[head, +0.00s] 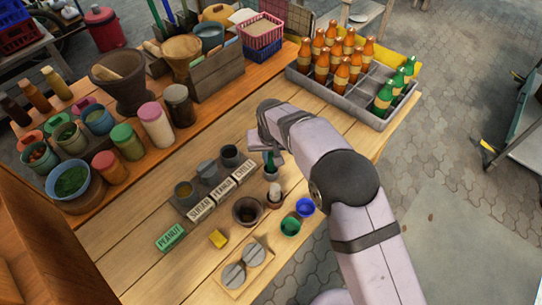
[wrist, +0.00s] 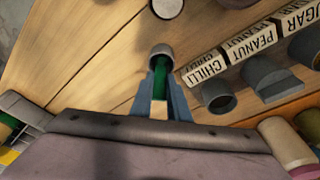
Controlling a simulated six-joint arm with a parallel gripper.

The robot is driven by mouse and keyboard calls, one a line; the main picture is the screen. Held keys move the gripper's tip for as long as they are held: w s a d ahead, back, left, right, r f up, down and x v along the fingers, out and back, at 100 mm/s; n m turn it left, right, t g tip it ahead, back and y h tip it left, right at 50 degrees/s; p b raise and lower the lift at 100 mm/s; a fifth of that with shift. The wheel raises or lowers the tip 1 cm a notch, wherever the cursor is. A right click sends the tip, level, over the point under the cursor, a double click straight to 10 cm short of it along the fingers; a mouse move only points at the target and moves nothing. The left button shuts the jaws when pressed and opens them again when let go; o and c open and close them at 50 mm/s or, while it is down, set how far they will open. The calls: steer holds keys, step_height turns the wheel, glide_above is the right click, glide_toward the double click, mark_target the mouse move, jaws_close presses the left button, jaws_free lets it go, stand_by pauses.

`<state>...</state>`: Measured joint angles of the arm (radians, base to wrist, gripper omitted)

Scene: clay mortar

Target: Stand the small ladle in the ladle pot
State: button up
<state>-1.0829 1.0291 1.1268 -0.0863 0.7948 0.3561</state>
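The small ladle shows as a green handle (wrist: 160,84) with a pale end, between the fingers of my gripper (wrist: 162,90) in the wrist view. The fingers look closed on it. In the head view my gripper (head: 268,157) is over the small grey pot, with a bit of green handle (head: 270,163) below it. The grey ladle pot (head: 271,174) is right under the handle; its rim (wrist: 160,51) shows at the fingertips in the wrist view. The handle lines up with the pot's mouth. The ladle's bowl is hidden, and I cannot tell how deep it sits.
A pot with a white item (head: 275,195), a brown bowl (head: 247,210), and blue (head: 305,206) and green (head: 290,226) cups stand close by. Labelled grey cups (head: 209,172) are to the left. A bottle crate (head: 345,98) is at the back right.

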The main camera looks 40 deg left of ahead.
steer(key=o, duration=0.5)
steer(key=b+v, duration=0.2)
steer(key=v, duration=0.5)
steer(key=shift+r+b, duration=0.2)
steer(key=shift+b, duration=0.1)
stand_by(0.7)
